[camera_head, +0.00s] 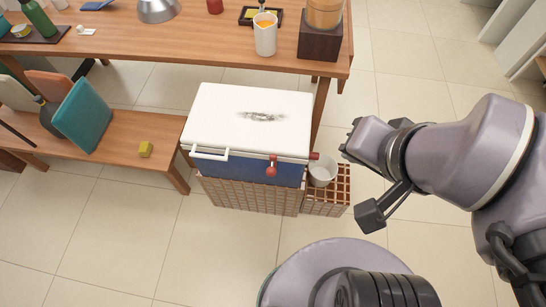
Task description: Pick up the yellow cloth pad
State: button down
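A small yellow block-like item (145,149) lies on the low wooden bench (120,130) at the left, near the bench's right end. It may be the yellow cloth pad, but its material is too small to tell. Another small yellow item (251,14) is in a dark tray on the upper table. My gripper (349,147) is at the right, beyond the cooler's right side and far from both yellow items. Its fingers are small and partly hidden, so I cannot tell whether they are open.
A wooden table (200,45) is behind. The front-left floor is clear.

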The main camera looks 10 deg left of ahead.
aim_at(145, 148)
jog(key=u, duration=1.8)
